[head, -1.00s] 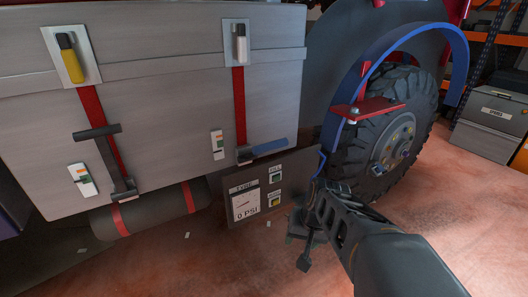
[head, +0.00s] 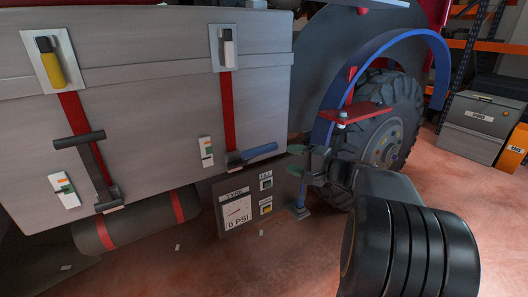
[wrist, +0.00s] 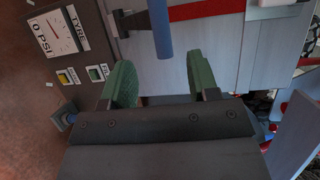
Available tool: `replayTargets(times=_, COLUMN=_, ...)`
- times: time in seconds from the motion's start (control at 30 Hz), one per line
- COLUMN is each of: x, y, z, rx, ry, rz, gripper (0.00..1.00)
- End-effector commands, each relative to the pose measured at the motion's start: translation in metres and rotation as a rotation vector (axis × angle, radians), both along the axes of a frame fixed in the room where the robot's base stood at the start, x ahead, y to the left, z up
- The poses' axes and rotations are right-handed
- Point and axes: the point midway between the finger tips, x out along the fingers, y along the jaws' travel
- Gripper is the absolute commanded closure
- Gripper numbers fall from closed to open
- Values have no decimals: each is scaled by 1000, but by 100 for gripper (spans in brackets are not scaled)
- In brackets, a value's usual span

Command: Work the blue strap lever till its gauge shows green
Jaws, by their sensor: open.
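The blue strap lever (head: 260,152) lies nearly level at the foot of the right red strap (head: 228,110) on the grey box, its free end toward my gripper. Its small white gauge (head: 207,151) is on the box to the left, with green and orange marks; I cannot make out a pointer. My gripper (head: 299,160) is open and empty, just right of the lever's free end. In the wrist view the lever (wrist: 159,30) comes down from the top, ahead of and roughly between the green fingertips (wrist: 160,82), apparently not held.
A black lever (head: 80,140) and second gauge (head: 63,190) sit on the left strap. Below is a tyre panel (head: 238,212) reading 0 PSI. A wheel (head: 385,130) under a blue arch (head: 400,38), with a red bracket (head: 350,114), stands close by on the right.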

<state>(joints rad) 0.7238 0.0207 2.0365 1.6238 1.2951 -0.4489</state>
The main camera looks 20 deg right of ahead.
Motion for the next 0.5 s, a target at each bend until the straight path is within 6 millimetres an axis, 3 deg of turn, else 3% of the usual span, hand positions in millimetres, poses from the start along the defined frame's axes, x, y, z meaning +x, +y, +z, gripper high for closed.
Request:
replayTargets(times=0.2, x=37, y=25, z=-3, rx=1, ry=3, rz=5, gripper=45)
replayTargets(times=0.5, x=75, y=49, z=-7, rx=0, ry=4, rz=3, gripper=45)
